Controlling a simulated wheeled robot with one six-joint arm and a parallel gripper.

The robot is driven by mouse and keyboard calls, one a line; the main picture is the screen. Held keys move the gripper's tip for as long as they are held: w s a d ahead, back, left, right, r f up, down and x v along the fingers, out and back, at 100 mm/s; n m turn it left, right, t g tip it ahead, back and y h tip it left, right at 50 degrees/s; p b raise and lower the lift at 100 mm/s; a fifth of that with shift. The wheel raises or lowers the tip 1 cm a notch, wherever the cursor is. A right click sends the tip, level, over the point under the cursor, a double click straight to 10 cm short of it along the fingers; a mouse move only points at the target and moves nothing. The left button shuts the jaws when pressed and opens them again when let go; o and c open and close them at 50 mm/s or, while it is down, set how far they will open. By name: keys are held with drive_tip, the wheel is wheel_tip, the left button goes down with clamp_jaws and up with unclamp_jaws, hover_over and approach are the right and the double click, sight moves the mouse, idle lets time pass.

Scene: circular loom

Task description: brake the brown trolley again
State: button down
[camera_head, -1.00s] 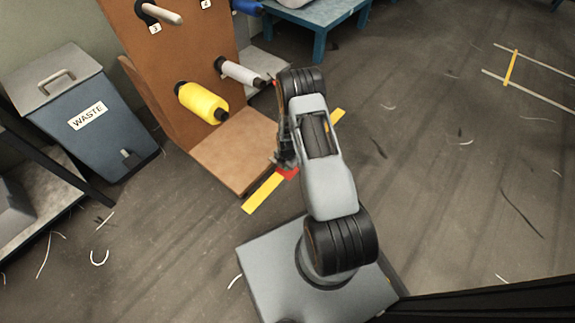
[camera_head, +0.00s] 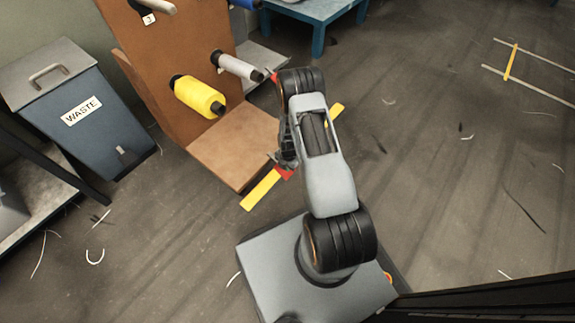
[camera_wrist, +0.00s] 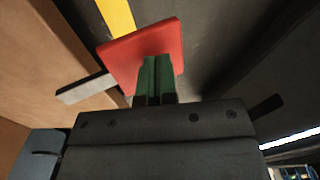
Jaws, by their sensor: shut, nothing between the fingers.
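The brown trolley (camera_head: 175,48) stands at upper left in the head view, with a tall brown panel and a low brown base (camera_head: 232,150). A red pedal (camera_head: 285,172) shows at the base's front right corner, partly hidden by my gripper (camera_head: 277,157). In the wrist view, the red pedal (camera_wrist: 122,58) is a flat plate beside the brown base (camera_wrist: 38,75). My gripper (camera_wrist: 154,78) is shut and empty, its green fingertips overlapping the pedal in the picture. I cannot tell whether they touch it or whether the pedal is pressed.
The panel carries a yellow spool (camera_head: 198,95) and a grey-white spool (camera_head: 240,67) on pegs close to my arm. A yellow floor strip (camera_head: 261,189) runs beneath my arm. A blue waste bin (camera_head: 95,125) stands left. The floor to the right is open, with scattered thread scraps.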

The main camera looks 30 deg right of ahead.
drive_tip(key=s+d+r+p, duration=0.1)
drive_tip(key=s+r+p, duration=0.1)
drive_tip(key=r, duration=0.4)
drive_tip(key=s+d+r+p, duration=0.1)
drive_tip(key=s+r+p, duration=0.1)
drive_tip(key=r+p, duration=0.2)
wheel_tip(320, 180, up, 2)
drive_tip(key=shift+s+r, duration=0.15)
drive_tip(key=shift+r, duration=0.1)
